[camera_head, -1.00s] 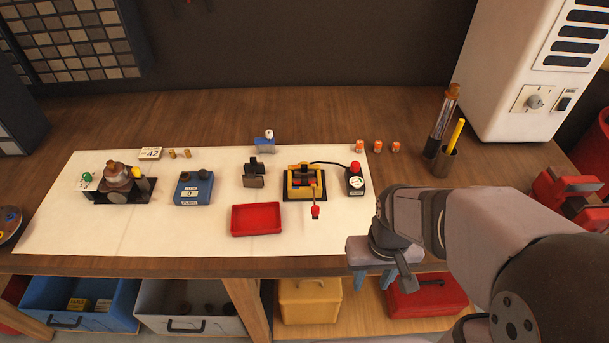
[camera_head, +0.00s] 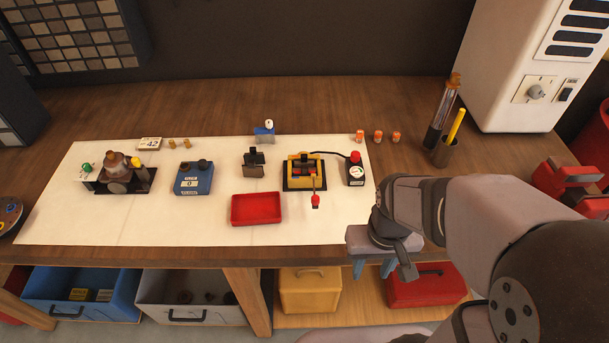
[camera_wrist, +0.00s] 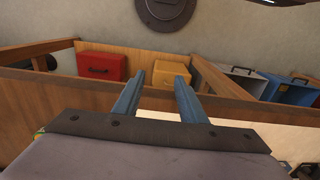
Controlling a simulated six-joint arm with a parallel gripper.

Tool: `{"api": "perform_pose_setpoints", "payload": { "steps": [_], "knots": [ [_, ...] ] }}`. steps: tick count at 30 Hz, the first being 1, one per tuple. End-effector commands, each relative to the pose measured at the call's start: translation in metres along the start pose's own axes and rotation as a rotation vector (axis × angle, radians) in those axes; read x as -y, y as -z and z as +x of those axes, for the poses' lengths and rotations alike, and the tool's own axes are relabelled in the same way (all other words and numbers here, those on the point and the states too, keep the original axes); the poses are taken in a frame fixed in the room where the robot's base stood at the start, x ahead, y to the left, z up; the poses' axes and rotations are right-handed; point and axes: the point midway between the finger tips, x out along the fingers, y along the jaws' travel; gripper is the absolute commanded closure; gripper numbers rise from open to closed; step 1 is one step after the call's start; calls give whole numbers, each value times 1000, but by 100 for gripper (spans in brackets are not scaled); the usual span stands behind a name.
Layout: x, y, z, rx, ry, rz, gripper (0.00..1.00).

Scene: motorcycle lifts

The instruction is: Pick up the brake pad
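No part is clearly recognisable as the brake pad. A small dark block on a holder (camera_head: 254,165) stands mid-mat, and a yellow fixture (camera_head: 290,179) to its right holds dark and red parts; either may include the pad. My gripper (camera_head: 373,268) hangs at the bench's front edge, right of and nearer than the fixture, fingers pointing down. In the wrist view my gripper (camera_wrist: 160,80) has its two blue fingers apart with nothing between them.
A red tray (camera_head: 256,209) lies in front of the holder. A blue box (camera_head: 192,181) and a brown-domed device (camera_head: 117,172) stand left. A gauge with a red button (camera_head: 355,172) stands right of the fixture. The white mat's front (camera_head: 130,227) is clear.

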Motion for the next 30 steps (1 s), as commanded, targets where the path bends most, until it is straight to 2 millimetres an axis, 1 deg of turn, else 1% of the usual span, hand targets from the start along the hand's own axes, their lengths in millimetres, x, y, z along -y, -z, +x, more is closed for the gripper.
{"api": "perform_pose_setpoints", "payload": {
  "steps": [6, 10, 14, 17, 21, 23, 24, 26, 27, 29, 30],
  "knots": [
    [0, 0, -1, 0, 0, 0, 62],
    [0, 0, -9, 0, 0, -1, 62],
    [0, 0, -27, 0, 0, -3, 62],
    [0, 1, -45, -1, 0, -5, 62],
    [2, 10, -72, -11, -4, -8, 62],
    [4, 23, -87, -28, -8, -11, 62],
    [9, 40, -89, -49, -14, -14, 62],
    [15, 63, -84, -79, -22, -15, 62],
    [20, 78, -80, -99, -25, -15, 62],
    [29, 102, -77, -133, -30, -17, 62],
    [36, 119, -75, -157, -31, -16, 62]
  ]
}}
